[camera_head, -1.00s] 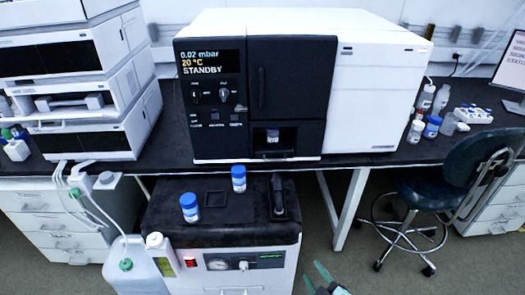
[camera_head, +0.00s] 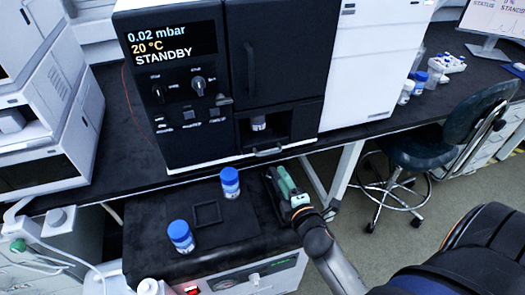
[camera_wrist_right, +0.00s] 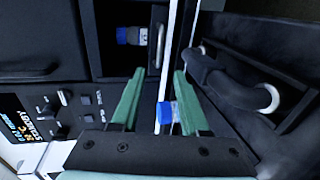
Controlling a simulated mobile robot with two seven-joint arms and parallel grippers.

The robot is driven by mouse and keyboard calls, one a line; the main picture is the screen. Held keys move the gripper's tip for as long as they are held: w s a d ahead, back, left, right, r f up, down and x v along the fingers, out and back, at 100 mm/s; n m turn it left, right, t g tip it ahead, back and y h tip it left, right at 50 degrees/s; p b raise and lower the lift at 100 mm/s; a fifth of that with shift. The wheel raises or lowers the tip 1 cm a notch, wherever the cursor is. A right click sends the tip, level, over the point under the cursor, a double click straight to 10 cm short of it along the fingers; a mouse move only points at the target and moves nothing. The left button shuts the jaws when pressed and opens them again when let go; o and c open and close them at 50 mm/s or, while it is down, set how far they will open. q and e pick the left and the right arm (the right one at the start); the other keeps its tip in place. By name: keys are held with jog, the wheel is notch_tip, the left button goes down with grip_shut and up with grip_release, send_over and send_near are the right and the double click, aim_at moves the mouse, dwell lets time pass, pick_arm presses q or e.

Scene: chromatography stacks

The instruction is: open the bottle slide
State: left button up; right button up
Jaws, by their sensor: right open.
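The bottle slide sits in a recess low in the black front of the instrument, with a bottle (camera_head: 258,123) inside and a pale bar handle (camera_head: 266,152) at the front edge. In the right wrist view, the bottle (camera_wrist_right: 130,36) lies sideways in the recess, and the handle (camera_wrist_right: 160,46) shows beyond the fingertips. My right gripper (camera_head: 281,174) has green fingers. It is in front of and below the handle, above the cart's right side, apart from the handle. In the right wrist view the gripper (camera_wrist_right: 157,80) is open and empty. My left gripper is not in view.
Two blue-capped bottles (camera_head: 230,183) (camera_head: 181,236) stand on the black cart top (camera_head: 215,250) beside a square frame (camera_head: 206,213). A stool (camera_head: 420,160) stands at the right. A closed door (camera_head: 280,50) is above the recess.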

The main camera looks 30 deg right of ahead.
aim_at(269, 154)
jog(key=x, duration=1.2)
jog(key=shift+b, duration=0.4)
grip_shut()
dwell(0.8)
